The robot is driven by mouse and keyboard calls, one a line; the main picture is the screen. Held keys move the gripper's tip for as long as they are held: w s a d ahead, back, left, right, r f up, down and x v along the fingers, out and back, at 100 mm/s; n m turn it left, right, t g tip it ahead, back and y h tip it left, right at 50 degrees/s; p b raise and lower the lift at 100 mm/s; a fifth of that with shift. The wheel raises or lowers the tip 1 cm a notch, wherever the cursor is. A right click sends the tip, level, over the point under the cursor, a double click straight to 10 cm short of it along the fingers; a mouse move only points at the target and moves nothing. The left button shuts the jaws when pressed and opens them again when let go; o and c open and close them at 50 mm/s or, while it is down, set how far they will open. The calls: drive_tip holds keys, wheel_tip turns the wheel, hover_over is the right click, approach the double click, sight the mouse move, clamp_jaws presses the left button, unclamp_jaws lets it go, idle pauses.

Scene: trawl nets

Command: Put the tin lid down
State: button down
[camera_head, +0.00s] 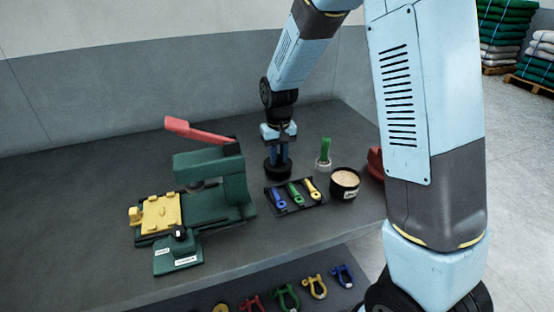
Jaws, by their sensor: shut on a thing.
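My gripper (278,152) points down over the back of the grey bench, behind the small dark tray. It is shut on a dark round piece, which looks like the tin lid (278,170). The lid is roughly level; I cannot tell whether its underside touches the bench. The open black tin (344,193) stands to the right of the lid, apart from it, with a pale tan filling and a white label.
A dark tray (308,206) with blue, green and yellow tools lies in front of the lid. A clear pot with a green-handled tool (324,158) stands beside the tin. A green press (222,180) with a red lever stands left. Colored shackles (286,297) lie in front.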

sight(278, 156)
drive_tip(key=shift+f, duration=0.65)
drive_tip(key=c, duration=0.9)
unclamp_jaws()
drive_tip(key=shift+f, duration=0.1)
drive_tip(key=shift+c, duration=0.2)
wheel_tip(278, 156, up, 12)
drive_tip(key=s+d+r+m+t, duration=0.2)
drive_tip(key=s+d+r+t, duration=0.1)
drive_tip(key=s+d+r, duration=0.8)
drive_tip(key=s+d+r+t, duration=0.1)
drive_tip(key=s+d, duration=0.2)
drive_tip(key=s, duration=0.4)
drive_tip(key=s+d+r+m+t, duration=0.1)
drive_tip(key=s+d, duration=0.3)
drive_tip(key=s, duration=0.3)
drive_tip(key=shift+s+d+r+t, duration=0.15)
drive_tip(key=shift+s+r+t, duration=0.15)
drive_tip(key=shift+s, duration=0.1)
